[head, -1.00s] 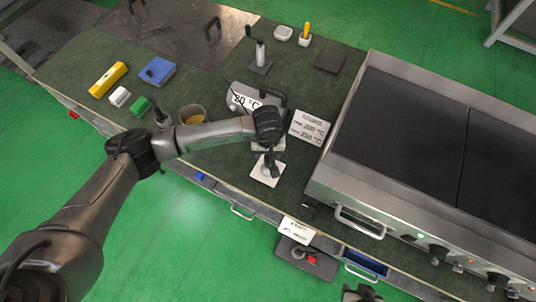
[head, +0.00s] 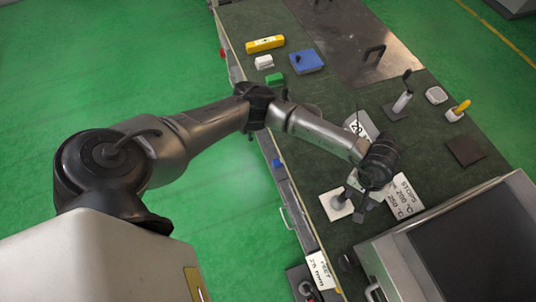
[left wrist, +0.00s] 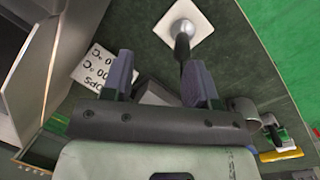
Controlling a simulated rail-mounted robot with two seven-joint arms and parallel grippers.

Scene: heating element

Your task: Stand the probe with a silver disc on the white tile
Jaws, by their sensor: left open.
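The white tile (head: 328,213) lies near the bench's front edge. The probe's round silver disc (head: 338,203) rests on it, and its dark handle rises from the disc. In the left wrist view the tile (left wrist: 204,22) is at the top, with the disc (left wrist: 183,29) in its middle and the dark handle (left wrist: 182,48) pointing towards the camera. My left gripper (head: 363,192) is just right of the tile in the head view. In the wrist view its fingers (left wrist: 158,65) are apart, with the handle near the right finger; I cannot tell whether they touch. My right gripper is out of view.
A printed card (head: 404,197) and a grey heater unit (head: 470,235) stand right of the gripper. Yellow, blue and green items lie farther left.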

